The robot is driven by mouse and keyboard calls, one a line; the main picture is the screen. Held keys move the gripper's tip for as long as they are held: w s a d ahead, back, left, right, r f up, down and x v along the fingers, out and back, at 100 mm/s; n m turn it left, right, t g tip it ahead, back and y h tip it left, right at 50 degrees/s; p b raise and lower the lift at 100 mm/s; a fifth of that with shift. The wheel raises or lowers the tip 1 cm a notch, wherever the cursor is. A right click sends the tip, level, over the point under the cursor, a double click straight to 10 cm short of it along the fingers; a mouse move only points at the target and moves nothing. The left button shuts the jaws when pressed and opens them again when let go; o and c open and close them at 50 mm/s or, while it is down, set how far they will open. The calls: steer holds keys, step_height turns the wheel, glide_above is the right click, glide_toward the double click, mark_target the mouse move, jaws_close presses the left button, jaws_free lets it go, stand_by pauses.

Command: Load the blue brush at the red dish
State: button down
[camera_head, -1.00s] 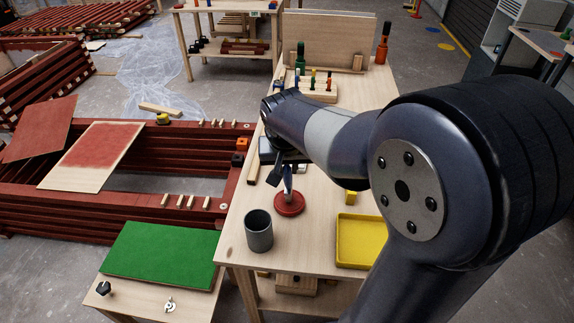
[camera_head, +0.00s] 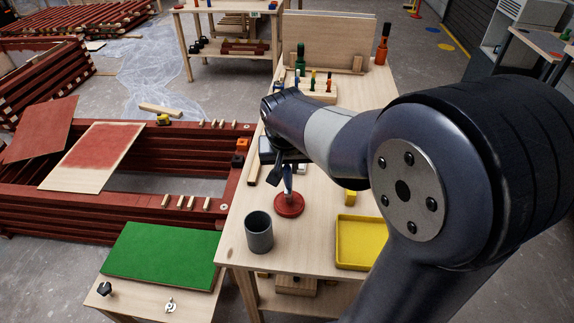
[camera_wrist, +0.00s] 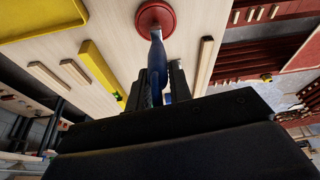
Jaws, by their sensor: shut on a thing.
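My gripper (camera_wrist: 158,88) is shut on the blue brush (camera_wrist: 157,55), whose blue handle shows between the fingers in the wrist view. The brush points at the red dish (camera_head: 289,205), and its end overlaps the dish in both views. I cannot tell whether the tip touches the dish. The red dish, round and low, sits on the wooden bench and also shows in the wrist view (camera_wrist: 150,13). In the head view the blue brush (camera_head: 288,180) stands nearly upright over the dish, its upper part hidden by my gripper.
A grey cup (camera_head: 259,233) stands close in front of the dish. A yellow tray (camera_head: 357,243) lies to the right. A green board (camera_head: 163,255) lies on a lower table at front left. Stacked red battens (camera_head: 70,200) lie left of the bench.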

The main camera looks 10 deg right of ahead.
steer(key=shift+r+p, duration=2.2)
steer(key=shift+r, duration=0.95)
